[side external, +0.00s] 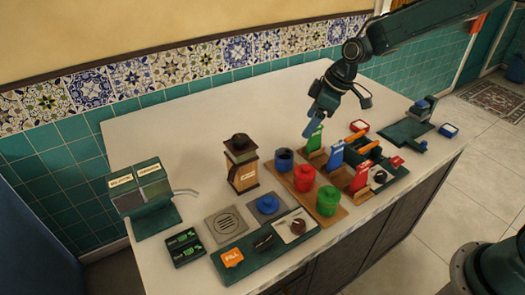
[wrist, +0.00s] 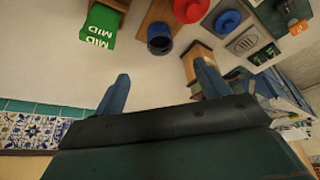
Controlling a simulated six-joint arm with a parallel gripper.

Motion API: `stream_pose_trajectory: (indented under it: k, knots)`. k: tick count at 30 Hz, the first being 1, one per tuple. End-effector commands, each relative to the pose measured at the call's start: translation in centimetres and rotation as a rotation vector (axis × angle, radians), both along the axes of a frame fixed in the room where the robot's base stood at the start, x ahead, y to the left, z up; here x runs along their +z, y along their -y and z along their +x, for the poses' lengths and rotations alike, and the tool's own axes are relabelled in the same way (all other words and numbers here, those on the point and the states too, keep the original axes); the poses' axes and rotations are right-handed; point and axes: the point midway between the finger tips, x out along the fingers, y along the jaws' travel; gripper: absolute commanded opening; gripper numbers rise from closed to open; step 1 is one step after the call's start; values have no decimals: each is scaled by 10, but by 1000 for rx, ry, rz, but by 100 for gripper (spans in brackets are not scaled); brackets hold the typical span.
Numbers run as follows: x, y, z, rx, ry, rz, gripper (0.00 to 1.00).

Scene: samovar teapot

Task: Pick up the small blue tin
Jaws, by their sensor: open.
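The small blue tin (side external: 285,161) stands upright at the far left end of a wooden tray (side external: 344,213), with a dark, open-looking top. It also shows in the wrist view (wrist: 160,40) at the top centre, beyond my fingertips. My gripper (side external: 314,122) is above the counter, to the right of the tin and higher than it, near a green card. In the wrist view my gripper (wrist: 164,71) has its two blue fingers wide apart with nothing between them. The tin is apart from both fingers.
Red (side external: 304,179) and green (side external: 327,200) tins share the tray. Upright green (side external: 314,139), blue (side external: 336,155) and red (side external: 359,179) cards stand to the right. A dark lantern-like box (side external: 241,165) stands left of the tin. A blue lid-like disc (side external: 267,204) lies in front.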

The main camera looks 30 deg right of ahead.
Motion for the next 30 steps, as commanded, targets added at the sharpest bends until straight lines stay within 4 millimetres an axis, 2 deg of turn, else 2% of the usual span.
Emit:
stream_pose_trajectory:
  k: [1,6,17,30]
  knots:
    - [-9,0,4,11,-4,3,75]
    - [-22,-2,12,34,-2,8,75]
    - [-29,-4,15,39,-3,9,75]
    - [-81,-19,29,40,-5,9,75]
